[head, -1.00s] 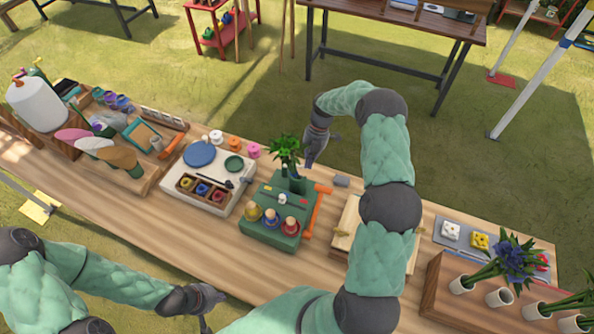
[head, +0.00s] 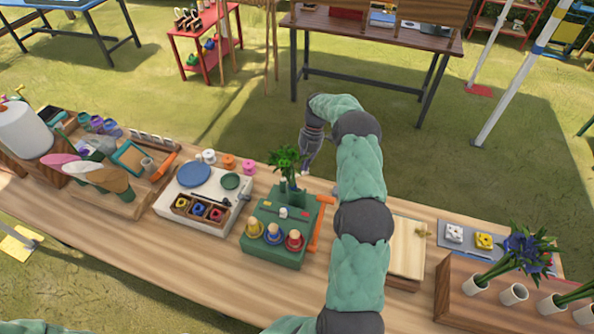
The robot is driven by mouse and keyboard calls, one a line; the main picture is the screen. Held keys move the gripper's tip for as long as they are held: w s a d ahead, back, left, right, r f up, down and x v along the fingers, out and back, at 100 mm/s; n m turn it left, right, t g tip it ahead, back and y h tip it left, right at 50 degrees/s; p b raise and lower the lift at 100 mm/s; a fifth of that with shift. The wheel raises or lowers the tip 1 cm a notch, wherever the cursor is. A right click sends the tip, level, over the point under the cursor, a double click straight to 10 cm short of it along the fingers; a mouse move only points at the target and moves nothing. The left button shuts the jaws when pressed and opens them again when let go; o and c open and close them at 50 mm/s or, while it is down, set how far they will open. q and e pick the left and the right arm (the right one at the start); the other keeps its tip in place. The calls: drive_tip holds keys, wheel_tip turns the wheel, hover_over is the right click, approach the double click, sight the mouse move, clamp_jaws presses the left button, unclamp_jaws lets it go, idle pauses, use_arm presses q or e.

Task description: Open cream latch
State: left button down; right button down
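My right gripper (head: 304,171) hangs at the far edge of the workbench, just behind and right of the green box (head: 262,250). Its fingers are small and dark, and I cannot tell whether they are open or shut. A small cream knob (head: 283,212) sits on top of the green box, apart from the gripper. A pale wooden box (head: 405,247) with a small brass-coloured fitting (head: 422,231) stands right of my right arm, which hides its left part. I cannot tell which piece is the cream latch. My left gripper is out of view.
A white board (head: 180,212) with blue and green discs lies left of the green box. An orange handle (head: 322,224) is at the green box's right side. A wooden planter (head: 447,290) with vases and flowers stands at the right. Bare bench (head: 150,255) runs along the front.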

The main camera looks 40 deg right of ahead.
sight(299, 173)
drive_tip(key=shift+w+d+f+b, duration=0.25)
drive_tip(key=shift+w+f+b, duration=0.25)
drive_tip(key=shift+w, duration=0.55)
drive_tip(key=shift+w+d+b, duration=0.1)
drive_tip(key=shift+w+b, duration=0.2)
drive_tip(key=shift+w, duration=0.1)
idle(1.1)
drive_tip(key=shift+d, duration=0.1)
drive_tip(key=shift+w+d, duration=0.2)
drive_tip(key=shift+d, duration=0.55)
drive_tip(key=shift+d+f, duration=0.1)
drive_tip(key=v, duration=0.8)
drive_tip(key=shift+r, duration=0.25)
drive_tip(key=shift+w, duration=0.2)
